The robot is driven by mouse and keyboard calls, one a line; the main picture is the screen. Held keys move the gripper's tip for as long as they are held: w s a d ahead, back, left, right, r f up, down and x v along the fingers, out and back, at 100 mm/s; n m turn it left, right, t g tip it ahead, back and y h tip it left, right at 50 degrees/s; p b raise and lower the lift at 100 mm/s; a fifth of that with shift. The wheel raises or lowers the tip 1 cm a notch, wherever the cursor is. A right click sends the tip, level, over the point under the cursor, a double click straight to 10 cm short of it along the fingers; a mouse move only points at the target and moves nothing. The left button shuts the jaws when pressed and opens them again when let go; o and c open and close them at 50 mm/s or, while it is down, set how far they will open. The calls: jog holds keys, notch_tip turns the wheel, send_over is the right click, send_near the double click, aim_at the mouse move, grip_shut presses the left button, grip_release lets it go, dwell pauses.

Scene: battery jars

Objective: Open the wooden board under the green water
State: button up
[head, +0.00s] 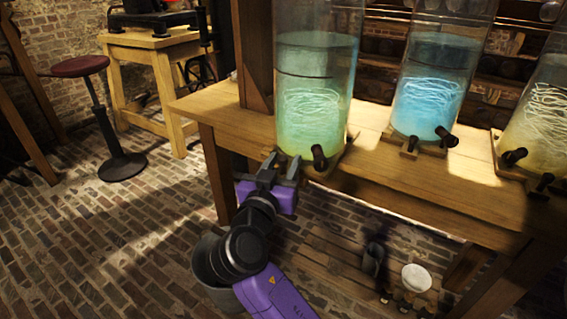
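A tall glass jar of green water (312,95) stands on the wooden table at the middle of the head view. A small wooden board (324,172) shows under its base, mostly covered by the jar. A black knob-like fitting (319,157) sticks out at the front of it. My gripper (281,163) is just left of this fitting, at the table's front edge and low by the jar's base. Its two dark fingers are apart, with nothing seen between them. Whether a finger touches the board or table edge cannot be told.
A blue-water jar (427,90) and a yellowish jar (538,120) stand to the right on the table (400,178), with similar fittings. A bucket (205,290) is below my arm. A red-topped stool (80,66) stands left. Brick floor at left is mostly free.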

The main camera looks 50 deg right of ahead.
jog(key=shift+a, duration=0.1)
jog(key=p+v, duration=0.1)
jog(key=v, duration=0.6)
jog(key=shift+s+a, duration=0.15)
jog(key=shift+a, duration=0.1)
dwell(0.5)
